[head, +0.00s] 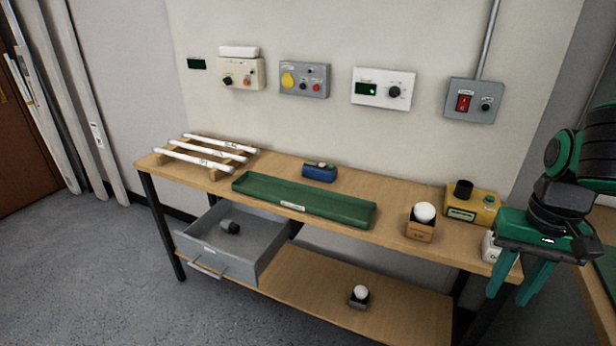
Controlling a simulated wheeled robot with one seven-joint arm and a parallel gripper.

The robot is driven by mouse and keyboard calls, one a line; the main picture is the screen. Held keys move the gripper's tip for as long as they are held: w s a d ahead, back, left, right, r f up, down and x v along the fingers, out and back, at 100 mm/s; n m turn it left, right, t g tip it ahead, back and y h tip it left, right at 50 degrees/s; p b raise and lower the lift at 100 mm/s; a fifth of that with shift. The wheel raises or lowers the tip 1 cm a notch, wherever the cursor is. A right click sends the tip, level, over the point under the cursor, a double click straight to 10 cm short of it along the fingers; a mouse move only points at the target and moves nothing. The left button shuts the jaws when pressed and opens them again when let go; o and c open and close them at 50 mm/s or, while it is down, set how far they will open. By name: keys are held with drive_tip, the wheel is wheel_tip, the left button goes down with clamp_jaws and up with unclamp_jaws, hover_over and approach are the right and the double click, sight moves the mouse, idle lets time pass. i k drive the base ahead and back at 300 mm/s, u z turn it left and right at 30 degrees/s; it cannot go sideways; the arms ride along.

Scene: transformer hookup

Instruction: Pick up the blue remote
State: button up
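A small blue box-shaped object (319,173), the only blue thing I see and so likely the blue remote, sits on the wooden workbench (385,236) near the wall, behind the green tray. Small details on its top are too small to make out. My gripper (507,298) is at the far right, its two green fingers pointing down and spread apart with nothing between them. It is well to the right of the blue object, by the bench's right end.
A long green tray (345,208) lies before the blue object. White tubes on a rack (210,152) are at left. A white ball on a wooden block (420,232) and a yellow box (474,205) stand at right. A grey drawer (262,262) hangs open below. Control boxes line the wall.

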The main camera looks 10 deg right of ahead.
sight(311, 169)
drive_tip(key=u, duration=0.1)
drive_tip(key=i, duration=1)
drive_tip(key=z, duration=0.1)
